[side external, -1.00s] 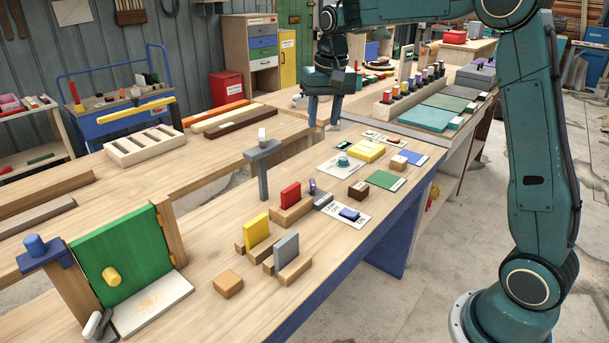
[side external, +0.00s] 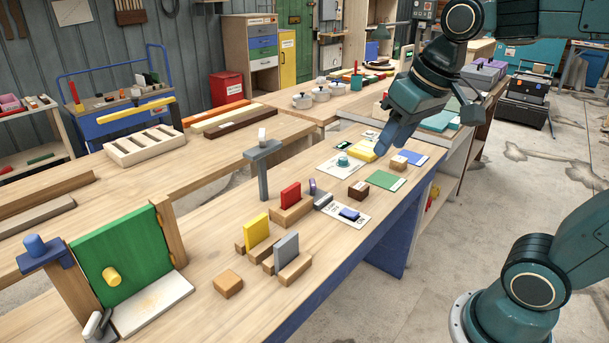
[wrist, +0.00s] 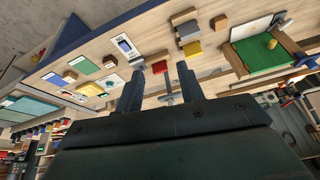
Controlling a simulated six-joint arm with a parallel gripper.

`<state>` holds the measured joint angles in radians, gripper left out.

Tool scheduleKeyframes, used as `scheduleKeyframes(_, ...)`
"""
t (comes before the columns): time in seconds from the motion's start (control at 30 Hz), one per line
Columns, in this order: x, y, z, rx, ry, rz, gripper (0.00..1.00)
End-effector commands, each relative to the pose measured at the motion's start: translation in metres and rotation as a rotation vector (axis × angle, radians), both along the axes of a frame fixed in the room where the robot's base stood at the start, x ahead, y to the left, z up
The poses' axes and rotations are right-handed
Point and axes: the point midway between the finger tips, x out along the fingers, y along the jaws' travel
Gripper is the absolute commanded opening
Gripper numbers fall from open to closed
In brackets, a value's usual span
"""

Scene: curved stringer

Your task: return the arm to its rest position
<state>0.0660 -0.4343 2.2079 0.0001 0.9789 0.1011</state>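My gripper (side external: 386,146) hangs from the upper right of the side view, fingers tilted down over the far part of the near bench (side external: 190,314). It is above or near the yellow block (side external: 362,151); the exact height is hard to tell. In the wrist view my gripper (wrist: 158,82) has its two fingers well apart. Nothing is held between them; the bench with a red block (wrist: 159,67) and a T-shaped stand (wrist: 169,86) shows in the gap at a distance.
On the near bench stand a green hinged panel (side external: 120,258), a grey T-shaped stand (side external: 263,170), and yellow (side external: 257,229), red (side external: 291,195) and grey (side external: 287,247) upright pieces. Lidded pots (side external: 302,101) sit on the back bench. Open floor (side external: 480,235) lies to the right.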

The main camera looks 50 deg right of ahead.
Motion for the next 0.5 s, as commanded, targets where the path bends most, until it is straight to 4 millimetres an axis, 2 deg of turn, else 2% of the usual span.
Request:
scheduleKeyframes(0.03,-0.012,0.003,-0.003,-0.005,-0.015,0.02,0.38)
scheduleKeyframes(0.2,-0.045,0.011,-0.017,-0.023,-0.055,0.083,0.38)
scheduleKeyframes(0.33,-0.064,0.014,-0.028,-0.035,-0.079,0.122,0.38)
scheduleKeyframes(0.5,-0.078,0.017,-0.038,-0.045,-0.098,0.151,0.38)
